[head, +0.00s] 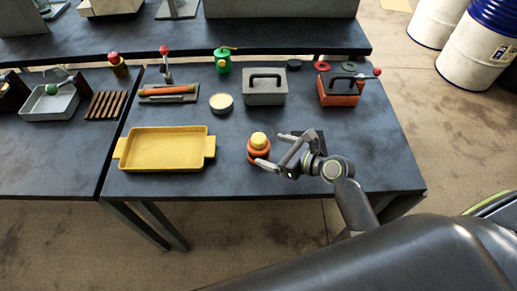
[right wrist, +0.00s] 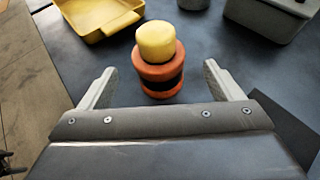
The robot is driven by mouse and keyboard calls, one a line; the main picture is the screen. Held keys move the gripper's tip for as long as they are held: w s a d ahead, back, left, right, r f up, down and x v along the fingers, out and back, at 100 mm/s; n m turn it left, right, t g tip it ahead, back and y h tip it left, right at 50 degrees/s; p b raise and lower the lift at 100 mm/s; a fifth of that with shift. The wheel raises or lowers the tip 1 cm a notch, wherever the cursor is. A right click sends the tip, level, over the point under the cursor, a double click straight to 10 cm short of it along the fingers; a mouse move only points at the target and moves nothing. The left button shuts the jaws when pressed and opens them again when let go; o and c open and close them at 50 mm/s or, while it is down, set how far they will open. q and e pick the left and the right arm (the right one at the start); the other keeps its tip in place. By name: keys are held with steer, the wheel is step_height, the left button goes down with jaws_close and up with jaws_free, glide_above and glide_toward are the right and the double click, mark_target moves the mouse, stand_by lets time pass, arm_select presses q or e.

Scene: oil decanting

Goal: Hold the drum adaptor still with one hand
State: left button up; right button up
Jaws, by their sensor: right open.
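The drum adaptor appears to be the orange piece (head: 258,154) with a dark band and a yellow cap (head: 258,140). It stands upright on the dark table, right of the yellow tray. My left gripper is not in view.
A yellow tray (head: 121,148) lies to the left. Behind stand a grey box with a handle (head: 265,99), a round tin (head: 221,109), a green can (head: 222,66) and a red toolbox (head: 339,101). Drums (head: 478,52) stand on the floor at right. The table's right front is clear.

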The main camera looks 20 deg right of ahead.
steer(key=shift+p+x, duration=0.35)
steer(key=shift+x, duration=3.65)
steer(key=shift+s, duration=0.1)
steer(key=shift+c, duration=0.5)
steer(key=c, duration=1.2)
